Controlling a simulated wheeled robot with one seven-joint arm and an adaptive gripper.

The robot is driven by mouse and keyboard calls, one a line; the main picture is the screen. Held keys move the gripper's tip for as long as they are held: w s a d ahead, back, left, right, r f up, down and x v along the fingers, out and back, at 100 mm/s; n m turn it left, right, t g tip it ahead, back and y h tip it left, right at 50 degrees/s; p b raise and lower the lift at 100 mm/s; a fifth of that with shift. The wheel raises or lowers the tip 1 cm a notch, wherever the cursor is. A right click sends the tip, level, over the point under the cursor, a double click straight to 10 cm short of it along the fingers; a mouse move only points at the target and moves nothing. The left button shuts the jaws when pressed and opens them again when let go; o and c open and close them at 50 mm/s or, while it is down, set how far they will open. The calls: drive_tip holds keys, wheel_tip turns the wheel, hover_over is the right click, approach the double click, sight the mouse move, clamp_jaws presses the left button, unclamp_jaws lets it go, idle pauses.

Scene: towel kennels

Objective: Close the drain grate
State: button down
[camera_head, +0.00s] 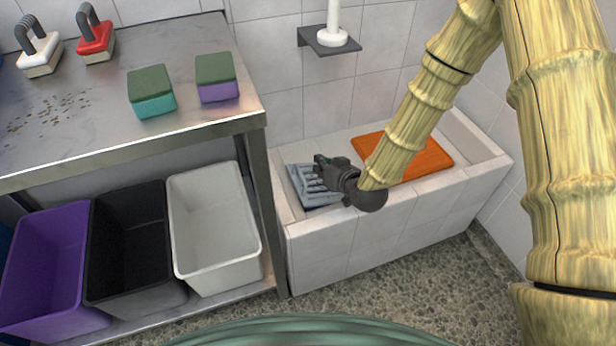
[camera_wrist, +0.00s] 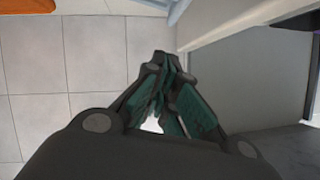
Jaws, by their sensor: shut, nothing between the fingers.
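The drain grate (camera_head: 307,186) is a blue-grey slotted piece in the left end of the white tiled tub (camera_head: 345,229). My gripper partly covers it in the head view, and I cannot tell whether it lies flat or is tilted. My gripper (camera_head: 320,162) is shut and empty, over the left part of the tub by the grate. In the wrist view its dark fingers with green pads come together at the tips (camera_wrist: 164,62). I cannot tell whether they touch the grate.
A flat orange piece (camera_head: 429,160) lies in the tub's right part. A steel table (camera_head: 75,125) stands left, with sponges and brushes on top. Purple (camera_head: 50,270), black (camera_head: 137,250) and white bins (camera_head: 213,225) sit beneath. A small grey shelf (camera_head: 328,41) is on the wall.

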drive_tip(key=d+r+g+b, duration=0.3)
drive_tip(key=r+g+b, duration=0.1)
drive_tip(key=b, duration=0.5)
drive_tip(key=shift+m+y, duration=0.3)
drive_tip(key=shift+s+f+b+x, duration=0.35)
drive_tip(key=shift+b+x, duration=0.7)
drive_tip(key=shift+x, duration=1.1)
drive_tip(key=shift+s+f+b+x, duration=0.3)
drive_tip(key=shift+b+x, duration=0.75)
drive_tip(key=shift+x, duration=1.15)
drive_tip(key=shift+s+f+b+x, duration=0.35)
drive_tip(key=shift+b+x, duration=0.7)
drive_tip(key=shift+x, duration=1.1)
